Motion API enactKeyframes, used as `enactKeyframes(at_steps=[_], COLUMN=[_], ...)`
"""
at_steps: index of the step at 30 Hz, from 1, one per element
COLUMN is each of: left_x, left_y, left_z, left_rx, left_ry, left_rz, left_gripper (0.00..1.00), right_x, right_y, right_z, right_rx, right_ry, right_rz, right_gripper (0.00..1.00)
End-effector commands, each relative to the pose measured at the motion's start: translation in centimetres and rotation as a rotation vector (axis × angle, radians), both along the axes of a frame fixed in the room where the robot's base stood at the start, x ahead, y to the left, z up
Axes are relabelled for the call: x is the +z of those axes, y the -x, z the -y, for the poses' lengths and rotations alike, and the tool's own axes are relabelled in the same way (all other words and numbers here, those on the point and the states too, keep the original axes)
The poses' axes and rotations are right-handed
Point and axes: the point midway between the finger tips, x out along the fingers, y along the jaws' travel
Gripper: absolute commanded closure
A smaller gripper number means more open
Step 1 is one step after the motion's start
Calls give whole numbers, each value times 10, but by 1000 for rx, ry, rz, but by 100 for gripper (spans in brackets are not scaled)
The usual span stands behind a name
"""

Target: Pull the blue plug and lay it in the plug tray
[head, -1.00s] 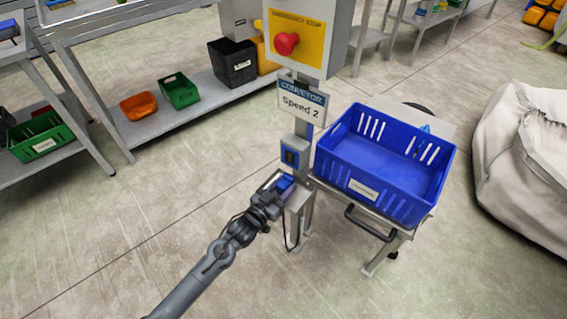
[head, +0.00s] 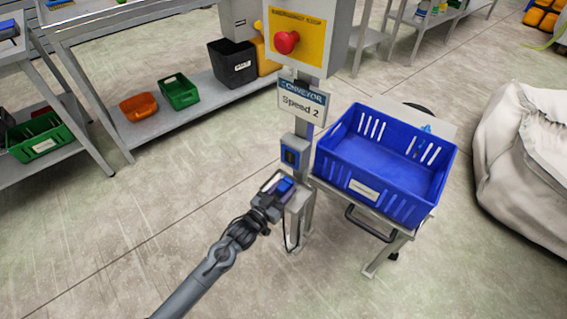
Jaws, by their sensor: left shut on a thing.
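The blue plug (head: 286,184) is between the fingers of my left gripper (head: 280,188), which is shut on it. The gripper comes from the lower left and holds the plug beside the post, just below the grey socket box (head: 295,151) with its blue face. A small pale grey tray-like ledge (head: 299,201) on the post lies just below and to the right of the plug. The gripper partly hides this ledge, and I cannot tell whether the plug touches it. My right gripper is not in view.
A blue crate (head: 366,190) on a cart stands close on the right. A dark cable hangs by the post. The floor at left is clear.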

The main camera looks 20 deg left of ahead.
Motion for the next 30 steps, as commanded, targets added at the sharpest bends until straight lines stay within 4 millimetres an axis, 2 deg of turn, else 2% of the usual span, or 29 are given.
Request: enactKeyframes(at_steps=[4, 5, 10, 22, 26, 30], left_x=[1, 1, 0, 1, 2, 3], left_y=[0, 0, 0, 5, 18, 41], left_z=[0, 0, 0, -2, -6, -13], left_rx=[0, 0, 0, 0, 0, 1], left_ry=[0, 0, 0, 0, -1, -1], left_rz=[0, 0, 0, -1, -3, -4], left_gripper=[100, 55, 29, 29, 29, 29], right_x=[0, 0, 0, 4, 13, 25], right_y=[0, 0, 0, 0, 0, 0], right_z=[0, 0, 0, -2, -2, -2], right_rx=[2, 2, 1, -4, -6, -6], right_ry=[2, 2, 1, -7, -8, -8], right_rz=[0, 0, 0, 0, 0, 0], right_gripper=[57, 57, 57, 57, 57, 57])
